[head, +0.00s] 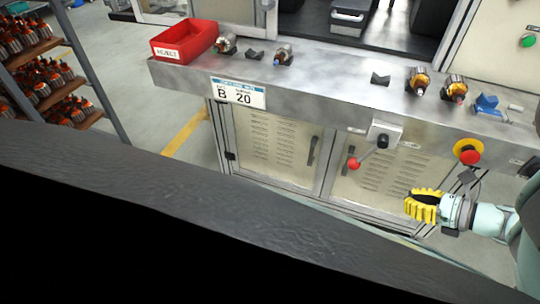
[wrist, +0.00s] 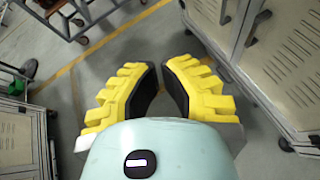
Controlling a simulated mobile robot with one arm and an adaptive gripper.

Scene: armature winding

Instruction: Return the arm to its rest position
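My gripper (head: 424,206), with yellow ridged fingers, is at the right of the head view, in front of the lower cabinet doors and below the bench edge. In the wrist view its two fingers (wrist: 160,80) stand apart with a gap between their dark pads. Floor shows through the gap, and nothing is held. My pale green arm reaches in from the right edge of the head view; most of it is out of frame.
The metal bench (head: 320,92) carries a red bin (head: 184,41), several armatures (head: 419,82) and a blue block (head: 487,104). A red-knobbed lever (head: 354,163) and a red stop button (head: 469,156) jut from its front. A rack (head: 75,60) stands left; the floor between is clear.

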